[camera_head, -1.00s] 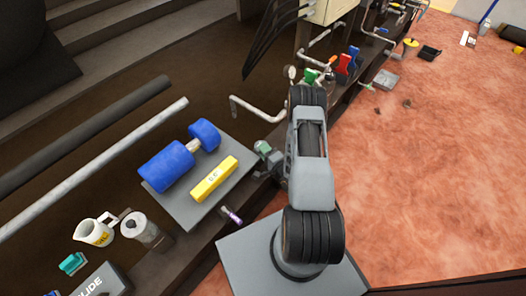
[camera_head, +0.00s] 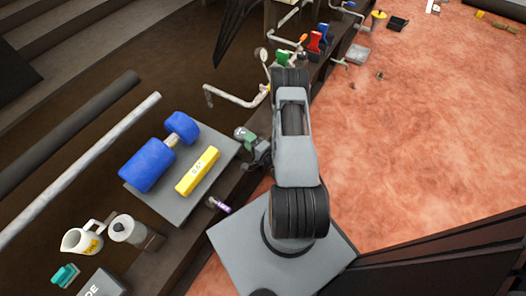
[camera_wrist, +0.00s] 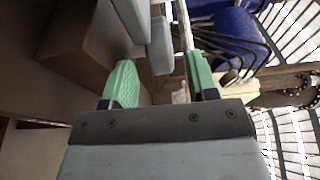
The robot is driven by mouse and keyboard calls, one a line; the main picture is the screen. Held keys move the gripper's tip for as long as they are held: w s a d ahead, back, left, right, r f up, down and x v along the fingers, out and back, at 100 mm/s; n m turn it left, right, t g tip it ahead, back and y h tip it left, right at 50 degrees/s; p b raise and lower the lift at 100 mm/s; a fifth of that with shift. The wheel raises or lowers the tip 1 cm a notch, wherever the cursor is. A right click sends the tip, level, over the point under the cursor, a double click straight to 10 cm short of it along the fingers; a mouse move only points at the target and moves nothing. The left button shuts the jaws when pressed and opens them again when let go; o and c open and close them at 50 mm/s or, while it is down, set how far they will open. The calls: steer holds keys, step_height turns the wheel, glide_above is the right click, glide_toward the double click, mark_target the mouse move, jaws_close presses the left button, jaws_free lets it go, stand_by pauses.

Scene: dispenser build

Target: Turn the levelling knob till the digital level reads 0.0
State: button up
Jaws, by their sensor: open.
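The digital level (camera_head: 198,171) is a yellow bar lying on a grey plate (camera_head: 176,207). Its small display seems to read 0.6, but it is too small to be sure. A small purple and white knob (camera_head: 219,205) sticks out by the plate's near right corner; it looks like the levelling knob. My gripper (camera_head: 246,134), with green finger pads, is beyond the plate's right edge, above and right of the knob in the head view. In the wrist view my gripper (camera_wrist: 158,78) is open, with nothing held between its pads. I cannot make out the knob there.
A blue roller-like body (camera_head: 148,165) lies on the plate beside the level. A white jug (camera_head: 82,238) and a lidded canister (camera_head: 126,229) stand at lower left. Pipes and a gauge (camera_head: 262,55) are beyond my gripper. Open reddish floor (camera_head: 420,130) is on the right.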

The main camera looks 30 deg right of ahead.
steer(key=s+d+p, duration=0.1)
steer(key=s+d, duration=0.1)
steer(key=s, duration=0.8)
steer(key=shift+s+p, duration=0.3)
steer(key=shift+o, duration=0.2)
